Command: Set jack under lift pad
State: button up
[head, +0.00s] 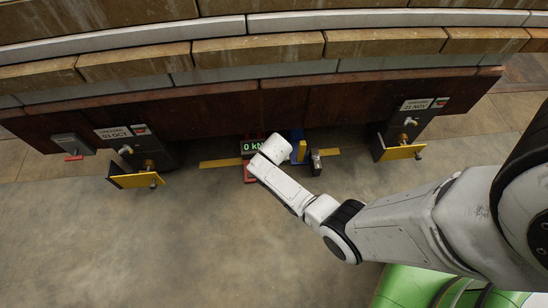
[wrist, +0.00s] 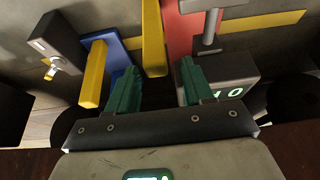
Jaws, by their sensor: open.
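A dark box with a lit readout (wrist: 228,92) is beside the right finger and reads 0 kN in the head view (head: 253,146). A blue piece (wrist: 116,60) with a yellow bar (wrist: 94,78) is left of the fingers. I cannot tell which piece is the jack; no lift pad is clearly visible.
A yellow bar (wrist: 153,38) stands ahead between the fingers. Yellow floor strips (head: 220,163) run along the wall's base. Yellow-fronted brackets stand left (head: 136,180) and right (head: 403,152). The open floor (head: 220,240) is clear.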

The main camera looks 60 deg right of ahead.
jog(key=p+v, duration=0.5)
jog(key=v, duration=0.4)
jog(key=shift+s, duration=0.4)
jog(key=shift+f, duration=0.15)
